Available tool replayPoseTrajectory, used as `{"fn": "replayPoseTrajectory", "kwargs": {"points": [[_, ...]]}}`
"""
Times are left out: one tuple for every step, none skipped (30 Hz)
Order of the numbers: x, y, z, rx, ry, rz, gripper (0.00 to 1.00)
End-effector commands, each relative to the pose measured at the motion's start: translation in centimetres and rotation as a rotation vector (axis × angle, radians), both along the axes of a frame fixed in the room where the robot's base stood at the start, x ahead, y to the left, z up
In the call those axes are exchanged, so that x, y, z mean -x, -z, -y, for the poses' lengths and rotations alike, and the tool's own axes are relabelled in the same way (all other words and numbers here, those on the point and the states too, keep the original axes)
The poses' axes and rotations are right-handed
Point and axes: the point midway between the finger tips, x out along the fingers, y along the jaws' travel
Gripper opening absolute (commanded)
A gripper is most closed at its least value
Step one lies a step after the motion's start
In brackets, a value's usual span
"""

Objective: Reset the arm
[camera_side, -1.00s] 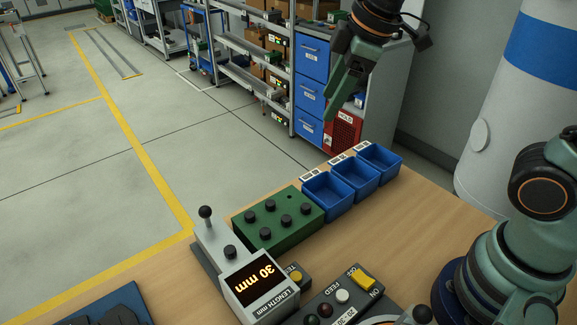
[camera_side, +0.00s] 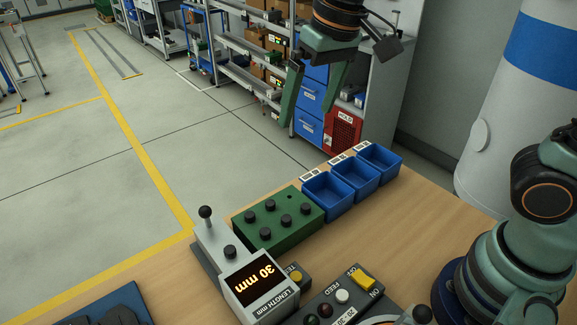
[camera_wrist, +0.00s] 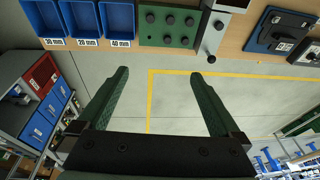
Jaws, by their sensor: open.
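My gripper (camera_side: 312,105) is open and empty, raised in the air beyond the far edge of the table. Its two green fingers stand apart, and nothing is between them in the wrist view (camera_wrist: 160,95). In the side view it hangs above and behind the blue bins (camera_side: 328,206) and the green block (camera_side: 278,232), touching neither.
The wooden table (camera_side: 430,215) carries the bins, the green block with several black pegs, a length gauge (camera_side: 262,285) reading 30 mm and a feed control box (camera_side: 340,300). Behind my gripper stand shelves and blue drawers (camera_side: 309,128). The air around my gripper looks clear.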

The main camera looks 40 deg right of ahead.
Motion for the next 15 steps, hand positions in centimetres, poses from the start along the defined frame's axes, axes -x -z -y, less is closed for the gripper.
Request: {"fn": "replayPoseTrajectory", "kwargs": {"points": [[-0.5,0.3,-2.1,0.003,-0.011,-0.034,1.00],[-0.8,0.5,-3.2,0.005,-0.012,-0.053,1.00],[-1.0,0.6,-4.7,0.009,-0.012,-0.074,1.00],[-1.2,0.9,-5.8,0.013,-0.013,-0.093,1.00],[-1.3,1.1,-7.0,0.018,-0.013,-0.109,1.00],[-1.4,1.5,-8.5,0.025,-0.013,-0.130,1.00],[-1.4,1.7,-9.6,0.030,-0.014,-0.145,1.00],[-1.4,2.0,-10.7,0.036,-0.012,-0.160,1.00],[-1.3,2.4,-12.0,0.044,-0.011,-0.176,1.00],[-1.2,2.7,-12.8,0.051,-0.010,-0.188,1.00],[-1.1,3.0,-13.7,0.056,-0.010,-0.197,1.00],[-1.0,3.4,-14.6,0.063,-0.008,-0.209,1.00],[-0.9,3.6,-15.3,0.068,-0.007,-0.217,1.00],[-0.8,3.8,-15.8,0.072,-0.006,-0.223,1.00],[-0.7,4.0,-16.4,0.077,-0.004,-0.230,1.00]]}}
